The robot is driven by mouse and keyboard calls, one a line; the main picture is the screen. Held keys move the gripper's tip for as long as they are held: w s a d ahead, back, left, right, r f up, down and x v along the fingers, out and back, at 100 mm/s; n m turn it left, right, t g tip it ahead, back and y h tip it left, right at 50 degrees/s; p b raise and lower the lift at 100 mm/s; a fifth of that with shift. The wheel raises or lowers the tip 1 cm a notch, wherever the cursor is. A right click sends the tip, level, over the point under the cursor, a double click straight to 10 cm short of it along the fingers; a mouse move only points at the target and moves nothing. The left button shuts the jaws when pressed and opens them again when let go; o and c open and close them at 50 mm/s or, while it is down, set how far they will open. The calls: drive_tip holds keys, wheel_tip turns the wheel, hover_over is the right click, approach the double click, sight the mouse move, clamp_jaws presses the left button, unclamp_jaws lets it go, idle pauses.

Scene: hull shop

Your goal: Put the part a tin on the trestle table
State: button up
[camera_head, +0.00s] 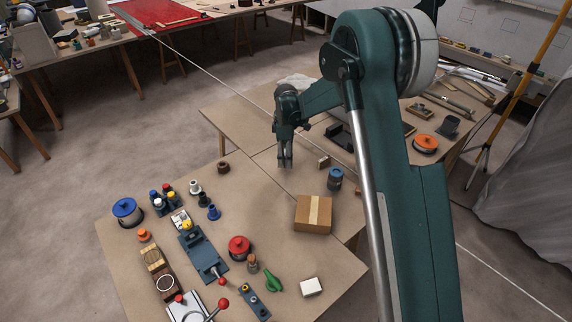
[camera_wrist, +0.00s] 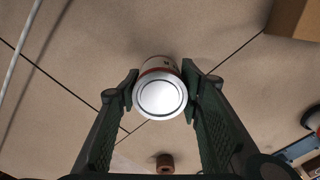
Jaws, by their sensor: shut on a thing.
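My gripper (camera_head: 285,164) hangs over the table (camera_head: 240,128), near its middle. In the wrist view, my gripper (camera_wrist: 161,96) is shut on a tin (camera_wrist: 161,97), one finger on each side. The tin has a round silver end facing the camera and a strip of red and white label. In the head view the tin is too small and hidden by the fingers to make out. Whether it touches the tabletop I cannot tell.
A cardboard box (camera_head: 313,214) stands right of and nearer than my gripper, with a blue-grey can (camera_head: 335,179) and a small brown block (camera_head: 324,162) nearby. A brown ring-like part (camera_head: 223,167) lies left. Pots and tools crowd the near left. Bare tabletop surrounds the gripper.

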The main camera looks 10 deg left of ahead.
drive_tip(key=shift+f, duration=1.85)
drive_tip(key=shift+f+b, duration=0.2)
drive_tip(key=shift+b, duration=0.15)
drive_tip(key=o, duration=1)
drive_tip(key=shift+r, duration=0.2)
wheel_tip(320, 180, up, 12)
drive_tip(key=shift+p, duration=0.8)
drive_tip(key=shift+r, duration=0.1)
